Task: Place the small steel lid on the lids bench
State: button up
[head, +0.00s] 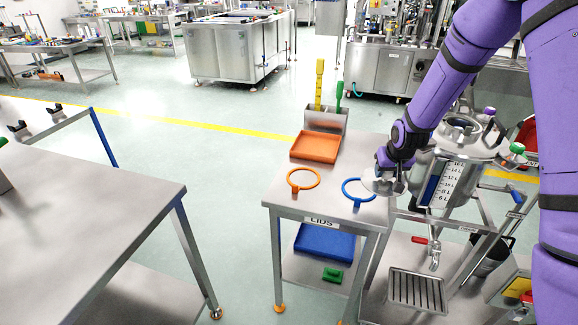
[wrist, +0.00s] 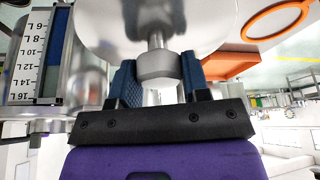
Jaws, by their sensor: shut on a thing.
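My gripper (head: 391,172) is shut on the knob of the small steel lid (head: 380,186). In the wrist view the gripper's blue-padded fingers (wrist: 157,84) stand on both sides of the knob, and the shiny lid (wrist: 140,25) spreads beyond them. The lid is at the right edge of the lids bench (head: 328,205), beside the tank; I cannot tell the gap to the bench top. The bench is steel with a "LIDS" label on its front. An orange ring (head: 303,180) and a blue ring (head: 358,191) are on its top, the blue one nearer the lid.
An orange tray (head: 315,147) and a holder (head: 326,119) with yellow and green tools stand at the bench's back. The steel tank (head: 460,176) with a litre scale is close on the right. A bare steel table (head: 95,210) is at left, with open floor between.

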aim_at(364, 147)
jog(key=u, duration=0.45)
jog(key=i+u, duration=0.1)
jog(key=u, duration=0.8)
jog(key=i+u, duration=0.1)
jog(key=u, duration=0.8)
jog(key=i+l+u, duration=0.1)
jog(key=l+u, duration=0.2)
jog(key=u, duration=0.2)
jog(key=l+z, duration=0.15)
jog(key=z, duration=0.15)
jog(key=l+z, duration=0.1)
jog(key=z, duration=0.15)
jog(key=l+z, duration=0.1)
jog(key=z, duration=0.4)
jog(key=l+z, duration=0.1)
jog(key=z, duration=0.35)
jog(key=i+l+z, duration=0.1)
jog(key=z, duration=0.4)
jog(key=i+z, duration=0.1)
jog(key=z, duration=0.4)
jog(key=l+z, duration=0.1)
jog(key=z, duration=0.35)
jog(key=i+j, duration=0.05)
